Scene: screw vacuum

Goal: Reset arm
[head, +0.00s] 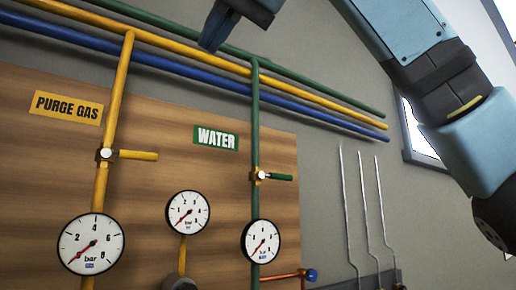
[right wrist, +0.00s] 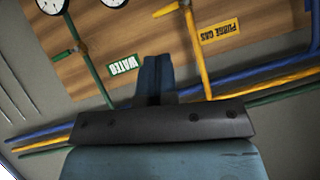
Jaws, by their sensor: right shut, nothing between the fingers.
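My right gripper (head: 212,38) shows at the top of the head view, pointing down in front of the pipes, with its dark fingers together and nothing between them. It also shows in the right wrist view (right wrist: 155,68), shut and empty, with the wooden panel beyond it. My right arm fills the upper right of the head view, bent at a dark joint. My left gripper is in neither view.
A wooden panel (head: 45,150) carries yellow and green pipes with valves and several gauges. A yellow valve handle (head: 138,155) and a green one (head: 280,177) stick out. Blue pipes (head: 200,69) run along the wall. Thin metal rods (head: 365,200) stand at right.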

